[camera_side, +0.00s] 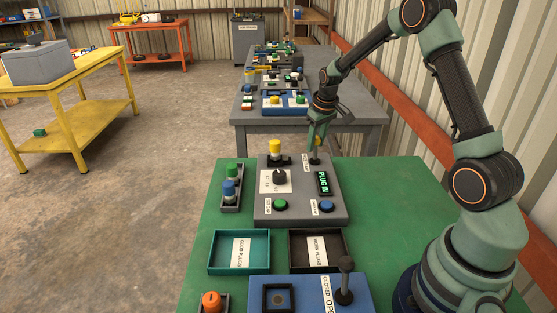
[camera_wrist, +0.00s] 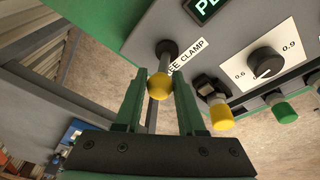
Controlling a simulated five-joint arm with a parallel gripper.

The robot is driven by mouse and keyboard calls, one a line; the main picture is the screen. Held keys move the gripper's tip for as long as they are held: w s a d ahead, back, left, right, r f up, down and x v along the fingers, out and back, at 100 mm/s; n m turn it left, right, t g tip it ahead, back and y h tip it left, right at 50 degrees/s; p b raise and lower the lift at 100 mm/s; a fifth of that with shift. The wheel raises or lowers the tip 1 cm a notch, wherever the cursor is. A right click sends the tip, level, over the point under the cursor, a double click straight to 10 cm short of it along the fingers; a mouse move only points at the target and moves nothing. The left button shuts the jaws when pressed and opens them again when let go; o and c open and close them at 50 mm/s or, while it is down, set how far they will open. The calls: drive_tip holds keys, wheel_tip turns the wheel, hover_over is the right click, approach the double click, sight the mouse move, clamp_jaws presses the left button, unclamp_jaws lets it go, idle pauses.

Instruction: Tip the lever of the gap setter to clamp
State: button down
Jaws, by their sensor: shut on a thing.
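The gap setter (camera_side: 334,204) is a grey box on the green table. Its display (camera_side: 323,183) reads "PLUG IN". Its lever, with a yellow ball knob (camera_wrist: 158,87), rises from a dark round base beside a label (camera_wrist: 187,57) reading "...EE CLAMP", partly hidden. My gripper (camera_wrist: 160,76) is shut on the lever knob, one green finger on each side; in the side view my gripper (camera_side: 317,143) is at the box's far right corner. Which end the lever leans to is unclear. A yellow plug (camera_side: 275,147) stands upright in a black seat at the box's far edge.
A dial (camera_side: 280,177), a green button (camera_side: 280,204) and a blue button (camera_side: 326,206) are on the box. A rack (camera_side: 231,202) holds green and blue plugs at left. Teal (camera_side: 218,268) and dark (camera_side: 342,262) trays and a blue device (camera_side: 362,302) are nearer.

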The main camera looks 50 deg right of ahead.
drive_tip(key=c, duration=0.5)
unclamp_jaws()
drive_tip(key=shift+r, duration=0.1)
drive_tip(key=v, duration=1.2)
